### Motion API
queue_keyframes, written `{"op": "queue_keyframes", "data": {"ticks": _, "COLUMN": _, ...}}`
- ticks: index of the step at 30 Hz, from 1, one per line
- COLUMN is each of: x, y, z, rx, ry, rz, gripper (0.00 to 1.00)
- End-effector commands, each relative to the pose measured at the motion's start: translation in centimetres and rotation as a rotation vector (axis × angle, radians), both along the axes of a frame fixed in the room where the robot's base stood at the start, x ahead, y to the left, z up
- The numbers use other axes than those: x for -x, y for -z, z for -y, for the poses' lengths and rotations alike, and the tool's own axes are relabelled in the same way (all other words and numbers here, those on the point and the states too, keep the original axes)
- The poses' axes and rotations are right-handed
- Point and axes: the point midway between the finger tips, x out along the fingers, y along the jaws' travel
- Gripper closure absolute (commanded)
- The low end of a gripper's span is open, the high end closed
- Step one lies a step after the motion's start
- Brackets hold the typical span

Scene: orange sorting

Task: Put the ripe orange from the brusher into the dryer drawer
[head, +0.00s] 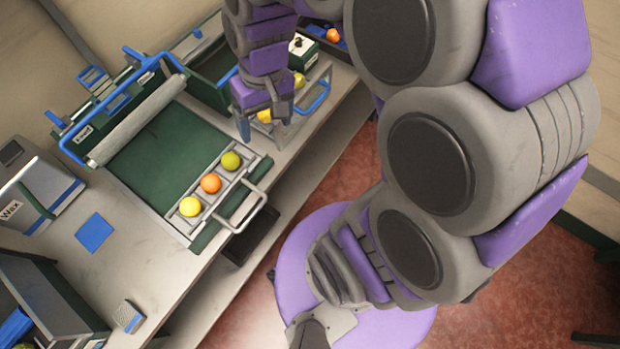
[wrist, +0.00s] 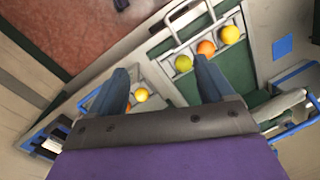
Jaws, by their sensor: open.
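An orange fruit (head: 211,183) sits in a slotted tray between a yellow fruit (head: 190,206) and a yellow-green fruit (head: 230,161). The tray (head: 222,214) is at the front of a green-bedded machine with a roller (head: 138,118). The same orange fruit (wrist: 206,47) shows near the right finger in the wrist view. I cannot tell which machine is the brusher or the dryer.
The "Wax" machine (head: 38,190) stands at the left on the bench. A blue pad (head: 95,233) and a small grey-blue block (head: 128,316) lie on the bench top. Another orange fruit (head: 333,35) lies in a far tray. A metal handle (head: 245,215) projects past the front tray.

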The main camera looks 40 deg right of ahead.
Motion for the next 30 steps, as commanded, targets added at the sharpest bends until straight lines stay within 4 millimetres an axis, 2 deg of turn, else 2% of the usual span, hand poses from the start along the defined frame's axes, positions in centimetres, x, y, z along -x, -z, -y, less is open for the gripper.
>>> {"op": "queue_keyframes", "data": {"ticks": 1, "x": 2.1, "y": -0.5, "z": -0.4, "rx": 0.021, "ry": -0.016, "rz": -0.004, "gripper": 0.19}}
{"op": "queue_keyframes", "data": {"ticks": 6, "x": 8.7, "y": -0.7, "z": -1.0, "rx": 0.077, "ry": -0.047, "rz": -0.047, "gripper": 0.19}}
{"op": "queue_keyframes", "data": {"ticks": 9, "x": 11.8, "y": -0.6, "z": -0.9, "rx": 0.103, "ry": -0.052, "rz": -0.065, "gripper": 0.19}}
{"op": "queue_keyframes", "data": {"ticks": 12, "x": 14.0, "y": -0.4, "z": -0.8, "rx": 0.122, "ry": -0.052, "rz": -0.078, "gripper": 0.19}}
{"op": "queue_keyframes", "data": {"ticks": 18, "x": 15.6, "y": -0.2, "z": -0.6, "rx": 0.135, "ry": -0.051, "rz": -0.089, "gripper": 0.19}}
{"op": "queue_keyframes", "data": {"ticks": 30, "x": 15.6, "y": -0.2, "z": -0.6, "rx": 0.134, "ry": -0.051, "rz": -0.09, "gripper": 0.19}}
